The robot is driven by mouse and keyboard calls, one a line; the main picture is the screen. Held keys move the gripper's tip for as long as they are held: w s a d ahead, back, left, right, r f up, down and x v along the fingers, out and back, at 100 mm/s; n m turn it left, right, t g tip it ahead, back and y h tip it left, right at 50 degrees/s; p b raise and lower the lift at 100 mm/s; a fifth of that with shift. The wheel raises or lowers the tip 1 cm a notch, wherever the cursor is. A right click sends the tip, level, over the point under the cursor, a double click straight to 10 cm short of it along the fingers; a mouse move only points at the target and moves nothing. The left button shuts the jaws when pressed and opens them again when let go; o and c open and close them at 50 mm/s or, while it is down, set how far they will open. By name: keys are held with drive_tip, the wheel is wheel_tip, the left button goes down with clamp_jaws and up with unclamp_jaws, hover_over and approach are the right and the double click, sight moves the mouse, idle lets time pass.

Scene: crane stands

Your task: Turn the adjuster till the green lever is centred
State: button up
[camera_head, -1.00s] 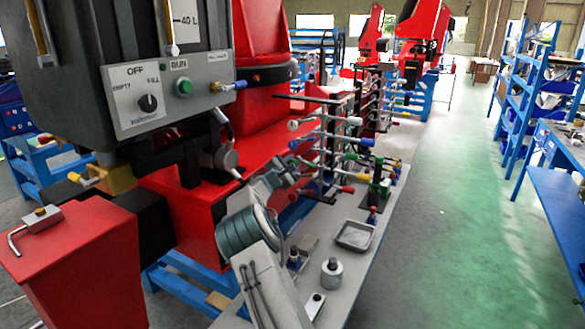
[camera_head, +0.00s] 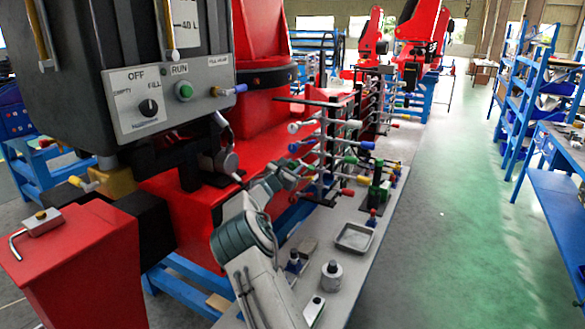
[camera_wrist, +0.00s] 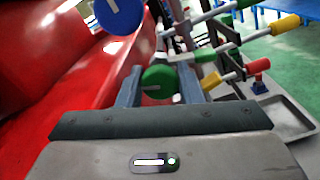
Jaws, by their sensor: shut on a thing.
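In the wrist view, a round green knob (camera_wrist: 160,84) with a pale line on its face sits between the two fingers of my gripper (camera_wrist: 159,88). The fingers are shut on it; I take it to be the adjuster. In the head view my gripper (camera_head: 284,180) is at the near side of the lever rack, and the held knob cannot be made out clearly. A green-handled lever (camera_head: 350,159) shows on the rack, below a blue-handled one (camera_head: 367,145). I cannot tell from these frames whether the green lever is centred.
A blue knob (camera_wrist: 118,13) is just above my fingers, and yellow-handled levers (camera_wrist: 285,24) stick out to the right. A grey bench holds a metal tray (camera_head: 355,237) and a grey cylinder (camera_head: 331,274). The red machine body (camera_wrist: 60,85) is close on the left.

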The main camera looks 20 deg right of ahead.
drive_tip(key=o, duration=0.9)
drive_tip(key=shift+a, duration=0.1)
drive_tip(key=b+v, duration=0.3)
drive_tip(key=v, duration=0.4)
drive_tip(key=shift+s+a, duration=0.15)
